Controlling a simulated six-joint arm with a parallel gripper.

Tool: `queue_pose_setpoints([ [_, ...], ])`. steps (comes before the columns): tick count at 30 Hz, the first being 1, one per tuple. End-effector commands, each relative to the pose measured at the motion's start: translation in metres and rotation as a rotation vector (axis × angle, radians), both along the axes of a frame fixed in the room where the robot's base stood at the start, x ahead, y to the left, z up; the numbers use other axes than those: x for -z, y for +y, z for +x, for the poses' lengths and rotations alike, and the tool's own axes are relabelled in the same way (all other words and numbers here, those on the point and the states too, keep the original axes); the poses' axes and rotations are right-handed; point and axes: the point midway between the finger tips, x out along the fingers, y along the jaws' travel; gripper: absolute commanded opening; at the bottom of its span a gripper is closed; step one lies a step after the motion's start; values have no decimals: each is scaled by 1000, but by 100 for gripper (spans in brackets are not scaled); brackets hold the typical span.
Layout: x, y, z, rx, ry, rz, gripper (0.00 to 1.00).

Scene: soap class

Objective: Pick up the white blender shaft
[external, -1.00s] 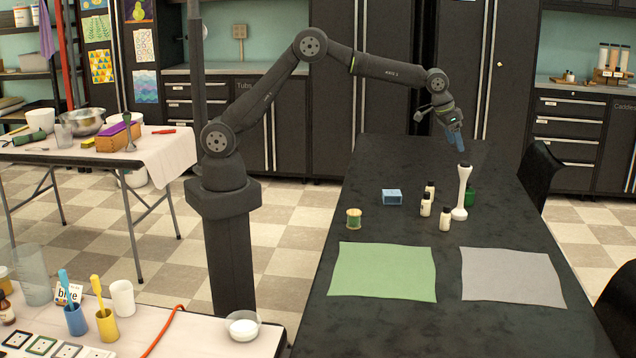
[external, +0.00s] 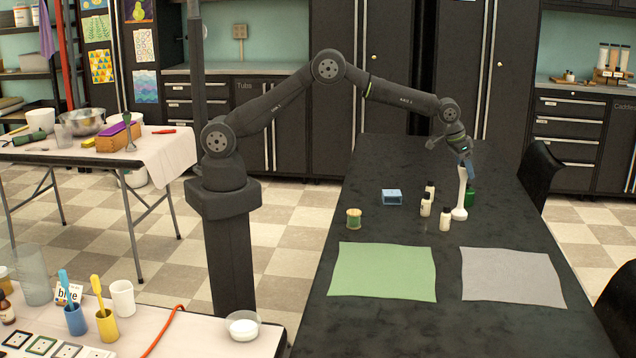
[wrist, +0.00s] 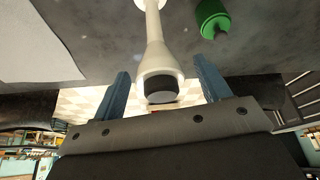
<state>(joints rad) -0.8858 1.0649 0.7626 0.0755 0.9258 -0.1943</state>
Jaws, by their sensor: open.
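The white blender shaft (external: 462,194) stands upright on the black table, toward its right side. My gripper (external: 467,166) is at the shaft's upper end, pointing down. In the wrist view the shaft (wrist: 153,50) runs between my two blue fingers, its dark-ended top near the palm. The gripper (wrist: 164,88) is open, with gaps visible between each finger and the shaft.
Green (external: 385,272) and grey mats (external: 512,277) lie in front.

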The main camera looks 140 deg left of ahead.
Motion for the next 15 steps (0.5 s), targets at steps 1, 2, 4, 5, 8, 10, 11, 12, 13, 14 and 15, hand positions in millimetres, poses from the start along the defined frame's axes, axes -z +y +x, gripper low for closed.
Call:
queue_pose_setpoints([
  [1, 0, 0, 0, 0, 0, 0, 70],
  [2, 0, 0, 0, 0, 0, 0, 70],
  [4, 0, 0, 0, 0, 0, 0, 66],
  [5, -1, 0, 0, 0, 0, 0, 60],
  [8, 0, 0, 0, 0, 0, 0, 40],
  [10, 0, 0, 0, 0, 0, 0, 26],
  [11, -1, 0, 0, 0, 0, 0, 20],
  [12, -1, 0, 0, 0, 0, 0, 13],
  [13, -1, 0, 0, 0, 0, 0, 7],
  [14, -1, 0, 0, 0, 0, 0, 1],
  [15, -2, 0, 0, 0, -1, 2, 0],
])
